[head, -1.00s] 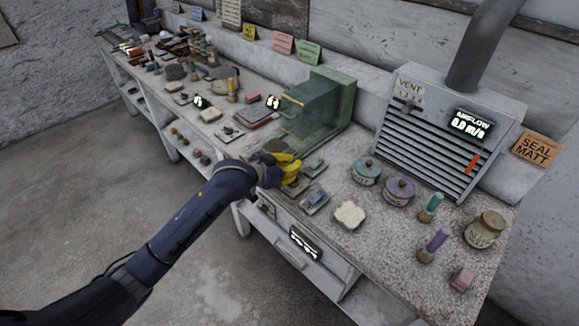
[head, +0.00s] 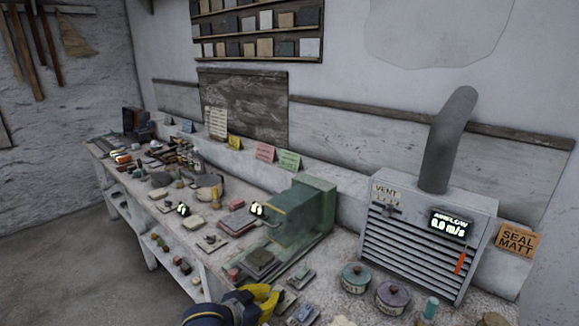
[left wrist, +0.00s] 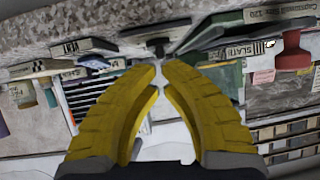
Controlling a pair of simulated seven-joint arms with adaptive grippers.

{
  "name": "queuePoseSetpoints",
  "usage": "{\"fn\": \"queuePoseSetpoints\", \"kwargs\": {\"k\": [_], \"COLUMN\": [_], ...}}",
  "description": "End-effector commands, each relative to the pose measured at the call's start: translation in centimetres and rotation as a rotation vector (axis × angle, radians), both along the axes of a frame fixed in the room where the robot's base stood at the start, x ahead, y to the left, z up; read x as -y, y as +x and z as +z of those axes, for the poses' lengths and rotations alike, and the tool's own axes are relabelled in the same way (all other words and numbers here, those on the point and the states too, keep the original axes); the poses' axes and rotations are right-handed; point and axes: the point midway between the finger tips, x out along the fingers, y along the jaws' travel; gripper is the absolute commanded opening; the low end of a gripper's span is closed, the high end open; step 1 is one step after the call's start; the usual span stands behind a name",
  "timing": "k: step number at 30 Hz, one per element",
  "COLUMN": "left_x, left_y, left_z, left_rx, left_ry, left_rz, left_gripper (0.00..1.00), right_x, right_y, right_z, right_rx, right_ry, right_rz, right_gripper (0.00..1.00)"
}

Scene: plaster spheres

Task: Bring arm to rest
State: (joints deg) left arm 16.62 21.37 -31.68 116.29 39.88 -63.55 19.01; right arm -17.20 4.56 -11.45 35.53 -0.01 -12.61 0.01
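My left gripper (head: 262,301), with yellow fingers, is at the bottom edge of the head view, above the front of the bench (head: 220,262). Its dark wrist is cut off by the frame. In the left wrist view the yellow fingers (left wrist: 161,68) lean close together with a narrow gap between the tips, and nothing shows held there. The left gripper is below and in front of the green box-shaped machine (head: 312,212). My right gripper is in neither view.
A grey vent unit (head: 425,240) with a pipe stands at the right. Two lidded jars (head: 355,277) (head: 392,296) stand before it. Small tiles (head: 301,277) lie near my left gripper. Tools and blocks crowd the far left bench. Open floor (head: 85,265) lies at the left.

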Motion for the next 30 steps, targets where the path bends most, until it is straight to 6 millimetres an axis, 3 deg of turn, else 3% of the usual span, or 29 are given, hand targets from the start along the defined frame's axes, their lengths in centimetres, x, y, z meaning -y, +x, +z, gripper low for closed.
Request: {"fn": "queuePoseSetpoints", "kwargs": {"k": [8, 15, 21, 30], "left_x": [-5.1, -11.8, -17.2, -22.0], "left_y": [-7.4, -15.0, -21.2, -27.1], "left_z": [-5.6, -9.2, -10.7, -11.0], "left_rx": [-0.007, -0.068, -0.142, -0.225], "left_ry": [0.202, 0.427, 0.607, 0.77], "left_rz": [0.122, 0.25, 0.336, 0.403], "left_gripper": [0.0, 0.0, 0.0, 0.0], "right_x": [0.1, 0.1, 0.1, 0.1], "right_y": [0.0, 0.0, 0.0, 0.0], "right_z": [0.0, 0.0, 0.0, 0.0], "right_rx": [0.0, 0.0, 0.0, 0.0], "right_ry": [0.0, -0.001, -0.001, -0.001], "right_rz": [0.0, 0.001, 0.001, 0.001], "right_gripper": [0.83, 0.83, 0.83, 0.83]}}
